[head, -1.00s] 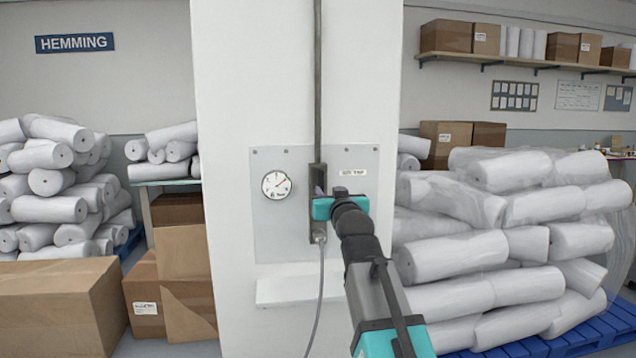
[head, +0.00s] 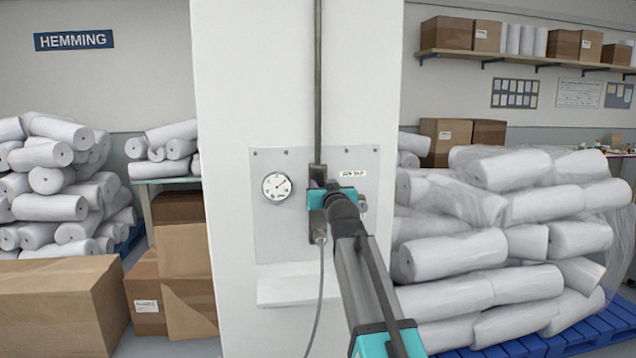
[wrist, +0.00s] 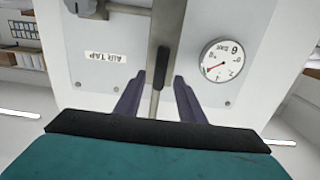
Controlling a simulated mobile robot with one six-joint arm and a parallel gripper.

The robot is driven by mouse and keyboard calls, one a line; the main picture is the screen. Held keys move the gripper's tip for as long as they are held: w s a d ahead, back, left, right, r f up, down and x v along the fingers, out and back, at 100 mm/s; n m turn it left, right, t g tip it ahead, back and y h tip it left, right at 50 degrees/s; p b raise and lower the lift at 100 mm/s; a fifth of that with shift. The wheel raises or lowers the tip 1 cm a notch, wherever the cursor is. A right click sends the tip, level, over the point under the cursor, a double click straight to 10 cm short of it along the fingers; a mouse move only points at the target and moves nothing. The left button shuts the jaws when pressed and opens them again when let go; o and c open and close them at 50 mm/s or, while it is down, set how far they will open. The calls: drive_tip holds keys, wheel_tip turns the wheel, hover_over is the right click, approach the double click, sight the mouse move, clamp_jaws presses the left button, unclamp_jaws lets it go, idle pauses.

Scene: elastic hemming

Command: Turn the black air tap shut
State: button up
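My gripper (wrist: 158,82) is open in the wrist view. Its two dark fingers stand apart on either side of the vertical pipe (wrist: 155,104) and a dark fitting, with nothing visibly gripped. Contact with the panel cannot be told.
The grey panel (head: 270,235) on the white pillar carries a round gauge (head: 276,187) and an AIR TAP label (wrist: 104,57). A small white ledge (head: 285,291) juts out below. Wrapped rolls (head: 500,245) on a blue pallet stand at right; boxes stand at left.

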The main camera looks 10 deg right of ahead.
sight(321, 182)
drive_tip(key=shift+w+p, duration=0.3)
drive_tip(key=shift+w, duration=1.45)
